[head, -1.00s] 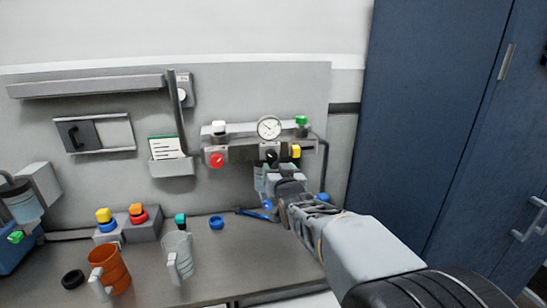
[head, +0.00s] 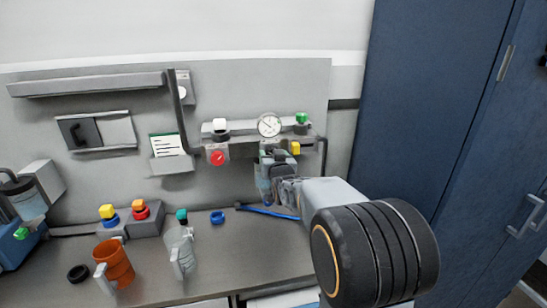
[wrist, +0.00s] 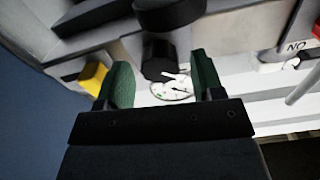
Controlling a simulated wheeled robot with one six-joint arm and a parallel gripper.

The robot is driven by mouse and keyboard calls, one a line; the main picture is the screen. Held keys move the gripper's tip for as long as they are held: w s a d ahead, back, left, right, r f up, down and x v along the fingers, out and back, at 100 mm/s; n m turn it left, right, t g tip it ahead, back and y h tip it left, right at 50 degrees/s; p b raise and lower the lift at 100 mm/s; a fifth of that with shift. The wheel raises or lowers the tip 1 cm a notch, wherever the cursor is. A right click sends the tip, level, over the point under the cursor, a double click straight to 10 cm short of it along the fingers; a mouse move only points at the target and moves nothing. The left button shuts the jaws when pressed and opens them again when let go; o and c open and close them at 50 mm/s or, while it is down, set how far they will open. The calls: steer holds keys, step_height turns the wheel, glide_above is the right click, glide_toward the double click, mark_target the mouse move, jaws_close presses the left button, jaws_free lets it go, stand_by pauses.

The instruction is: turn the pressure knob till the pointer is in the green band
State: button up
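The black pressure knob (wrist: 160,55) shows in the wrist view between my two green-padded fingertips, with gaps on both sides. In the head view my gripper (head: 272,152) is at the panel below the gauge and hides the knob. In the wrist view my gripper (wrist: 160,66) is open, and I cannot tell whether its fingertips reach past the knob's front. The round white gauge (head: 268,125) is just above the knob; it also shows in the wrist view (wrist: 174,90), partly covered. Its pointer and green marks are too small to relate surely.
A yellow block (head: 295,148) sits close to the right of my gripper, and a red knob (head: 217,158) is to the left. A blue cabinet (head: 430,110) is at right.

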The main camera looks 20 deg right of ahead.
steer(key=c, duration=0.8)
steer(key=shift+f+m+b, duration=0.1)
steer(key=shift+m+b, duration=0.2)
steer(key=shift+b, duration=0.15)
steer(key=shift+r+m+b, duration=0.2)
steer(key=shift+m+b, duration=3.8)
steer(key=shift+m, duration=5)
